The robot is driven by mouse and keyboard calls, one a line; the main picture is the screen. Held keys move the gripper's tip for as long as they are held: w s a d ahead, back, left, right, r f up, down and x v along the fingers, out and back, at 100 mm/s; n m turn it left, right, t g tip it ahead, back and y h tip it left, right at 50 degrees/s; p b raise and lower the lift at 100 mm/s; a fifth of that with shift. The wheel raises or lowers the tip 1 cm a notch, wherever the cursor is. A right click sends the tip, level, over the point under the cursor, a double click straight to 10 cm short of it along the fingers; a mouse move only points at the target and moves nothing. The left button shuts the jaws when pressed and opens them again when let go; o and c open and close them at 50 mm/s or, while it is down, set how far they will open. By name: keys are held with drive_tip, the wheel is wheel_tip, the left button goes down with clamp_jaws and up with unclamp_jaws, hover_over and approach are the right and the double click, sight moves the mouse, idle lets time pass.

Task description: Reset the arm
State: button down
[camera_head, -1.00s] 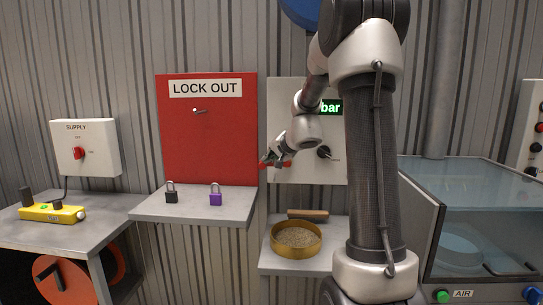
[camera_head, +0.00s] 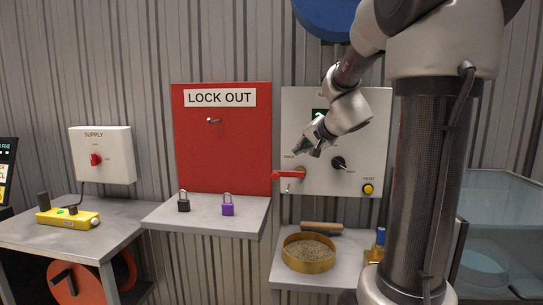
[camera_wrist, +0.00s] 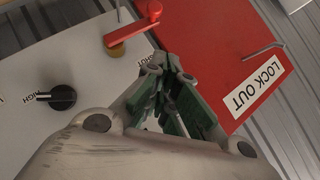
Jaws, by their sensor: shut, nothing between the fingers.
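My gripper (camera_head: 302,149) is raised in front of the white control panel (camera_head: 372,110), its fingers shut and empty. In the head view it points down and to the left, a little above the red lever handle (camera_head: 288,174). In the wrist view my gripper (camera_wrist: 168,95) shows its fingers close together, with the red lever handle (camera_wrist: 135,24) beyond them on the panel. My arm bends from the right across part of the panel and hides some of its display.
A red LOCK OUT board (camera_head: 222,140) stands left of the panel. A black padlock (camera_head: 184,205) and a purple padlock (camera_head: 228,209) are on the shelf (camera_head: 205,222) below it. A brass sieve (camera_head: 308,264) and a yellow device (camera_head: 68,217) lie on lower surfaces. A glass cabinet (camera_head: 490,225) is at right.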

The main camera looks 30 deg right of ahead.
drive_tip(key=s+a+f+n+g+y, duration=0.2)
drive_tip(key=s+a+f+g, duration=0.1)
drive_tip(key=s+f, duration=0.35)
drive_tip(key=s+a+f+n+g+h, duration=0.1)
drive_tip(key=s+a+n+g, duration=0.1)
drive_tip(key=s, duration=0.9)
drive_tip(key=s+a+f+n+g+h, duration=0.1)
drive_tip(key=s+a+n+g, duration=0.2)
drive_tip(key=s, duration=0.9)
drive_tip(key=shift+s+a+f+n, duration=0.25)
drive_tip(key=shift+a+n, duration=0.5)
drive_tip(key=shift+n, duration=1.15)
